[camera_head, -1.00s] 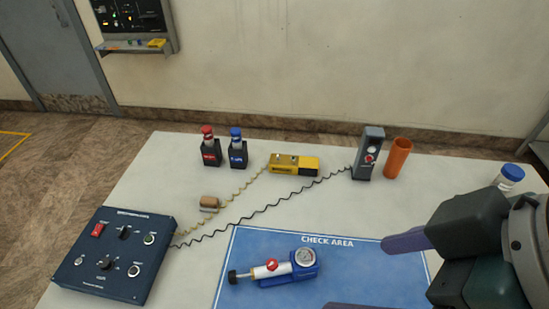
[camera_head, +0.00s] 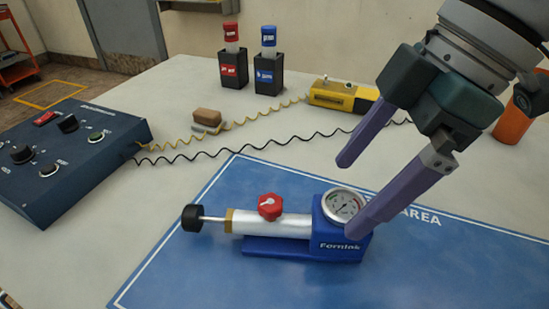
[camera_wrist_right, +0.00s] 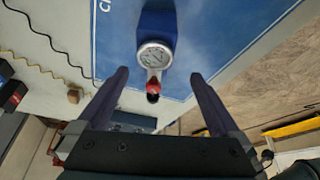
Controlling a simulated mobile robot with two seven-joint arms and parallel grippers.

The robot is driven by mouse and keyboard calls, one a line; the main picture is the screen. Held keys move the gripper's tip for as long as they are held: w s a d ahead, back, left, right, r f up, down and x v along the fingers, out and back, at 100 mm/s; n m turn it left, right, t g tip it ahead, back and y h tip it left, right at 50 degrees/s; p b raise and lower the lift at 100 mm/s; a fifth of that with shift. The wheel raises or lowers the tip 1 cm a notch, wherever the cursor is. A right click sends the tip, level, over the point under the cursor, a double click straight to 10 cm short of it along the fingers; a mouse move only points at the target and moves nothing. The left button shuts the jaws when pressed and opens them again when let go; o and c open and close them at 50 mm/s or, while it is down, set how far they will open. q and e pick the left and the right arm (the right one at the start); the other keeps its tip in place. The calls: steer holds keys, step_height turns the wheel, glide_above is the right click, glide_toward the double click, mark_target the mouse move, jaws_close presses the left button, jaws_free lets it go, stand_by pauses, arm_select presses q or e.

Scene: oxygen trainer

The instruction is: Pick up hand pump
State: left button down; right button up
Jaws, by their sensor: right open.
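The hand pump (camera_head: 285,228) lies on the blue check area mat (camera_head: 180,270). It has a blue base and gauge housing, a silver barrel, a red knob on top and a black handle at its left end. My right gripper (camera_head: 358,195) is open and empty, with purple fingers pointing down-left. In the head view one finger overlaps the gauge end; I cannot tell whether it touches. In the right wrist view the pump's gauge (camera_wrist_right: 155,57) and red knob show between and beyond the open fingers (camera_wrist_right: 160,85). My left gripper is not in view.
A dark blue control box (camera_head: 65,150) sits at the left, with a black and a yellow coiled cord. Behind are red and blue bottles in black holders (camera_head: 233,70), a brown block (camera_head: 207,116), a yellow device (camera_head: 340,97) and an orange cup (camera_head: 511,122).

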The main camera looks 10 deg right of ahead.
mark_target(333, 207)
steer(key=shift+w+f, duration=0.15)
steer(key=shift+f, duration=0.4)
steer(key=x, duration=0.3)
steer(key=shift+a+f+b, duration=0.15)
steer(key=shift+a+b, duration=0.1)
steer(key=shift+b, duration=0.15)
steer(key=x, duration=0.2)
steer(key=b+x, duration=0.1)
steer(key=x, duration=0.2)
steer(key=shift+w+f, duration=0.35)
steer(key=shift+c, duration=0.2)
jaws_close()
steer(key=shift+r, duration=0.1)
